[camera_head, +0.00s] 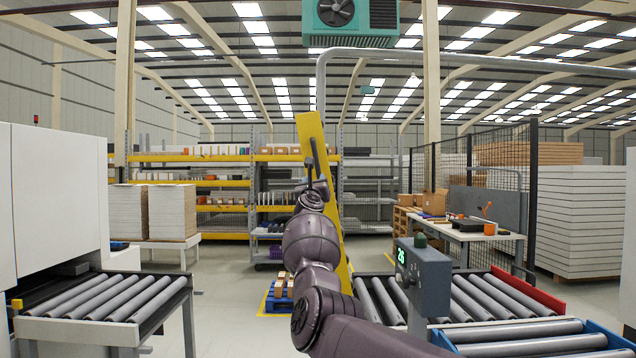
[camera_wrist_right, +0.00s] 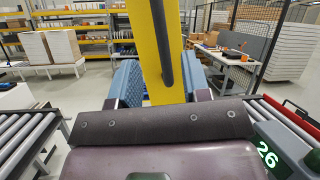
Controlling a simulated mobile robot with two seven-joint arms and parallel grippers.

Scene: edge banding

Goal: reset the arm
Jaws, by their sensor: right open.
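My right arm reaches up and forward through the middle of the head view, with the right gripper (camera_head: 312,180) at its top end, small and partly hidden by the wrist. In the right wrist view the gripper (camera_wrist_right: 161,82) has its two blue-grey fingers apart, with nothing held between them. A tall yellow post (camera_head: 334,222) stands behind the arm in the head view. It also fills the gap between the fingers in the wrist view (camera_wrist_right: 142,50), with a dark bar (camera_wrist_right: 161,45) in front of it. I cannot tell whether the fingers touch either. My left gripper is not in view.
A roller conveyor (camera_head: 110,297) with a white machine (camera_head: 55,195) stands at left. Another roller conveyor (camera_head: 490,295) and a control box showing 26 (camera_head: 424,275) stand at right. A blue-edged roller bed (camera_head: 530,338) is nearest. Shelves (camera_head: 225,185) and a workbench (camera_head: 470,232) stand behind.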

